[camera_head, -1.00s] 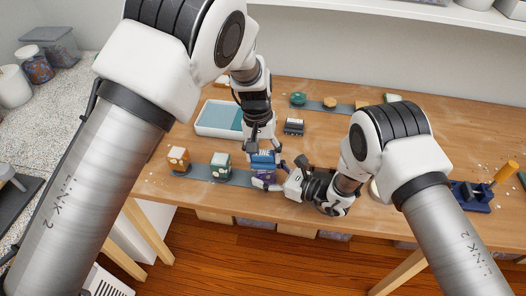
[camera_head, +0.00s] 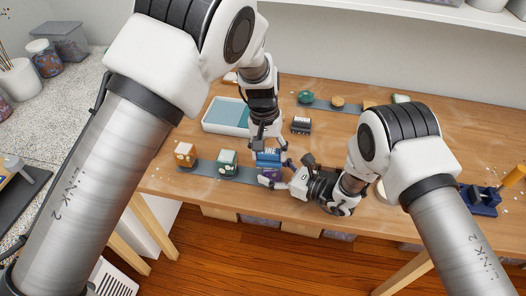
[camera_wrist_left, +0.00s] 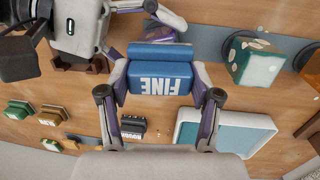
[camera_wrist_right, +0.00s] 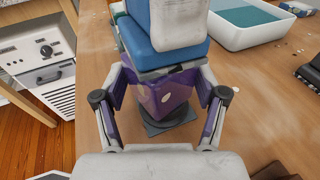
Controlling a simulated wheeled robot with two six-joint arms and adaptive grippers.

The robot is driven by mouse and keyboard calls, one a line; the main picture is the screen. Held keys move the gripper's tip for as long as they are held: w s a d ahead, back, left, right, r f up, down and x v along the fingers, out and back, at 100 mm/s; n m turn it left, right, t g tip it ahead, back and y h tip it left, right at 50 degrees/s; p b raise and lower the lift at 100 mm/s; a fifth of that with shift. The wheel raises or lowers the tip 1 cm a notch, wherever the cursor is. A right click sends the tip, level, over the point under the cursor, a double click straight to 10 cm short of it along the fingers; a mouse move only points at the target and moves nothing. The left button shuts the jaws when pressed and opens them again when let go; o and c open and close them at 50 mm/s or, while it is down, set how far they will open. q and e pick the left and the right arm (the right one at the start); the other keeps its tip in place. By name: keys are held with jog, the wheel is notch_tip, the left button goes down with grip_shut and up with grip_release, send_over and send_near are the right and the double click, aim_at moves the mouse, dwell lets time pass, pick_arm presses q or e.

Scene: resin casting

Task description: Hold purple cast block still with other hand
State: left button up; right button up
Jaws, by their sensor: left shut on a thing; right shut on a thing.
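The purple cast block (camera_wrist_right: 165,98) stands upright on a grey strip, with small pale spots on its face. My right gripper (camera_wrist_right: 160,110) is shut on it, a finger on each side; in the head view this gripper (camera_head: 276,180) reaches in from the right. A blue sanding block (camera_wrist_left: 160,78) marked FINE is on top of the purple block. My left gripper (camera_wrist_left: 160,92) is shut on the blue block from above; it also shows in the head view (camera_head: 268,150). The blue block and grippers hide most of the purple block in the head view.
A green block (camera_head: 228,163) and an orange block (camera_head: 185,154) stand to the left on the same grey strip. A blue clamp (camera_head: 483,202) sits at the right.

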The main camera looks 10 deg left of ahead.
pick_arm(q)
jog(key=shift+w+d+f, duration=0.15)
jog(key=shift+d+f, duration=0.05)
jog(key=shift+d, duration=0.85)
pick_arm(e)
jog(key=shift+r, duration=0.1)
pick_arm(q)
jog(key=shift+d, duration=0.1)
jog(key=shift+s+a+r, duration=0.1)
jog(key=shift+s+a, duration=0.2)
jog(key=shift+a, duration=0.7)
jog(key=shift+s+a+r, duration=0.1)
jog(key=shift+s+a, duration=0.15)
jog(key=shift+a, duration=0.75)
jog(key=shift+w+d+f, duration=0.1)
jog(key=shift+w+d, duration=0.1)
jog(key=shift+d, duration=0.45)
jog(key=shift+w+d, duration=0.25)
jog(key=shift+d, duration=0.4)
jog(key=shift+w+d+f, duration=0.1)
jog(key=shift+w+d, duration=0.1)
jog(key=shift+d, duration=0.45)
